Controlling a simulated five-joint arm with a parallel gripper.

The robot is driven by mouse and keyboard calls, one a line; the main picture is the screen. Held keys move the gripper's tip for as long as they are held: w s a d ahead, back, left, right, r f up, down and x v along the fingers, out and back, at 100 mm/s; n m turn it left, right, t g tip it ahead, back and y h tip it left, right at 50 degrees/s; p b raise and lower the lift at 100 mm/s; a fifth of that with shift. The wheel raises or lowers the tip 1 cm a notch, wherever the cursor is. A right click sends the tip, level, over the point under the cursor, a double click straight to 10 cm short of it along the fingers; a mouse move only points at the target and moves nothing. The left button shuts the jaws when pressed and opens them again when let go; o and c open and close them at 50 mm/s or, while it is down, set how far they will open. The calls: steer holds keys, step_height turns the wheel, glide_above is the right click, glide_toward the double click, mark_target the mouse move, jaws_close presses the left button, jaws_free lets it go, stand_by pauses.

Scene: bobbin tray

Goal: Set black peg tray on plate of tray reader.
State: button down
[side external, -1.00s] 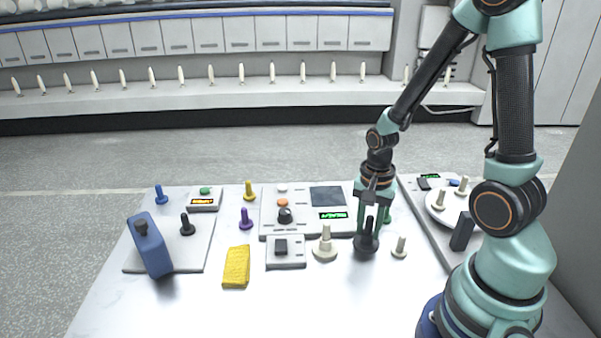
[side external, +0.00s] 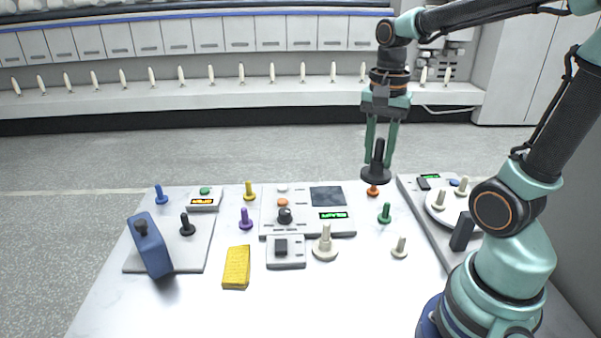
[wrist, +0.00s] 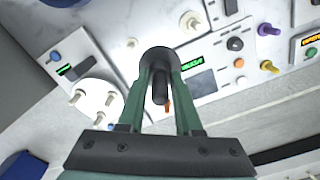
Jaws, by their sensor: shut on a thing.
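My gripper (side external: 379,148) is shut on the black peg tray (side external: 376,175), a round black base with an upright peg. The tray hangs level in the air above the table's back edge, near an orange peg. In the wrist view the tray (wrist: 159,55) sits between my green fingers. A grey console (side external: 300,222) in the table's middle has a dark square plate (side external: 326,196), a green display and a knob. A second unit (side external: 428,210) at right has a round white plate (side external: 437,214) carrying cream pegs. No readable label tells which is the tray reader.
The front right table is clear.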

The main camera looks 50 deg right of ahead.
steer(key=shift+w+d+f, duration=1.45)
steer(key=shift+w+f, duration=1.05)
steer(key=shift+w, duration=0.45)
steer(key=shift+w+d+f, duration=1.5)
steer(key=shift+w+f, duration=0.95)
steer(key=shift+w, duration=0.5)
steer(key=shift+w+d+f, duration=1.45)
steer(key=shift+w+f, duration=1.05)
steer(key=shift+w, duration=0.45)
steer(key=shift+f, duration=0.2)
steer(key=shift+f, duration=0.35)
steer(key=shift+f, duration=0.85)
steer(key=c, duration=0.5)
jaws_free()
